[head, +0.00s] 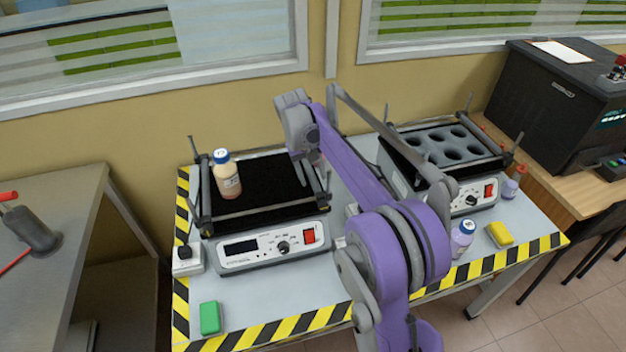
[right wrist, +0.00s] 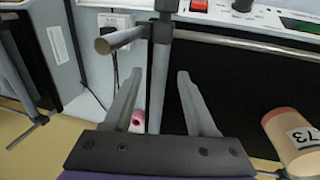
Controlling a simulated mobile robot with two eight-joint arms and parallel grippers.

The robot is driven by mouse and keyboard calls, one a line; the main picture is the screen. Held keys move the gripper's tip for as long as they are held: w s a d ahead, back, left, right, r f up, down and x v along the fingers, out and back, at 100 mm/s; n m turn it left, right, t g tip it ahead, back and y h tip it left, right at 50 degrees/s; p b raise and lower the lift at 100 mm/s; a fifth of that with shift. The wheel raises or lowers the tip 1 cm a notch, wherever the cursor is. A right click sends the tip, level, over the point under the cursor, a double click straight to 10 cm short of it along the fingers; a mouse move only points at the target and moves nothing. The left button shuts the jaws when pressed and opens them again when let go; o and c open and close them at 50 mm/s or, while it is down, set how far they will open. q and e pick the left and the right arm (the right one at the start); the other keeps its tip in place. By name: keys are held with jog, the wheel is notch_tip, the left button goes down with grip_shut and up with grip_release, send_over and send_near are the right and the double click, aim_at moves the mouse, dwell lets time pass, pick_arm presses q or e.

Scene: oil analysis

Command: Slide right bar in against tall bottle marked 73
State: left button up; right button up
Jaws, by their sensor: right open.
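The tall bottle marked 73 (head: 227,175) has a blue cap and orange-brown contents. It stands near the left side of the left shaker's black platform (head: 262,190); its label 73 (right wrist: 301,138) shows in the right wrist view. The right bar (head: 322,187) lies along the platform's right side, with a wide gap to the bottle. My right gripper (head: 303,172) is over that side, partly hidden by its own arm. In the right wrist view its open fingers (right wrist: 163,88) are on either side of the grey bar (right wrist: 158,75); contact cannot be told. My left gripper is out of view.
A second shaker (head: 440,150) with a holed rack stands to the right. The platform between bar and bottle looks clear. A black machine (head: 560,105) stands far right.

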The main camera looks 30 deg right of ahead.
jog(key=shift+d+f, duration=0.2)
jog(key=shift+f, duration=0.85)
grip_shut()
